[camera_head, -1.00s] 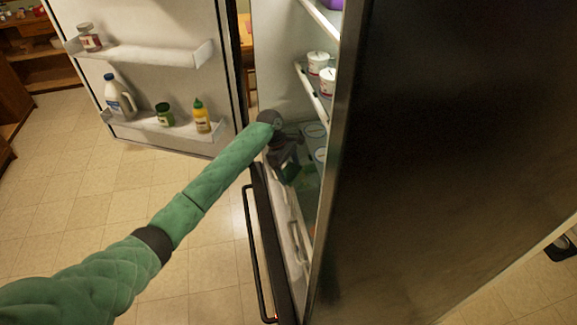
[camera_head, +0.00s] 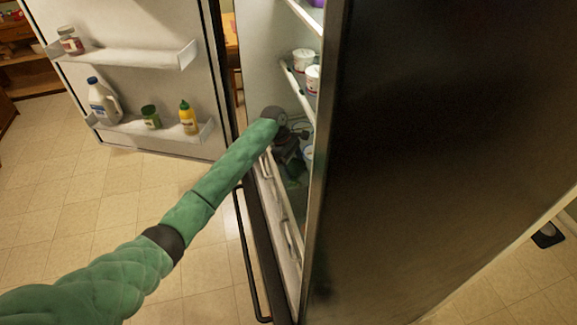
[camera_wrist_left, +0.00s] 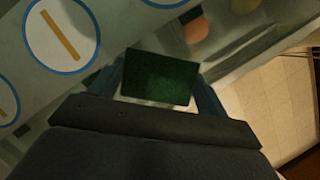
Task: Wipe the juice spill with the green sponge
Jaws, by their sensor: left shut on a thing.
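My left gripper (camera_head: 292,160) reaches inside the open fridge, in shadow, low behind the fridge's near side. In the left wrist view, the gripper (camera_wrist_left: 160,92) is shut on the dark green sponge (camera_wrist_left: 158,72), which sits between its two fingers. An orange round patch (camera_wrist_left: 196,29) shows beyond the sponge, with a dull yellow one (camera_wrist_left: 243,5) further right; I cannot tell whether either is the juice spill or something in the fridge. The spill is not clearly seen in the head view. My right gripper is not in view.
The fridge door (camera_head: 140,20) stands open at left, its shelves holding a milk jug (camera_head: 103,100), a green jar (camera_head: 150,117) and a yellow bottle (camera_head: 188,117). White tubs (camera_head: 303,60) stand on an inner shelf. The dark fridge side (camera_head: 440,140) blocks the right.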

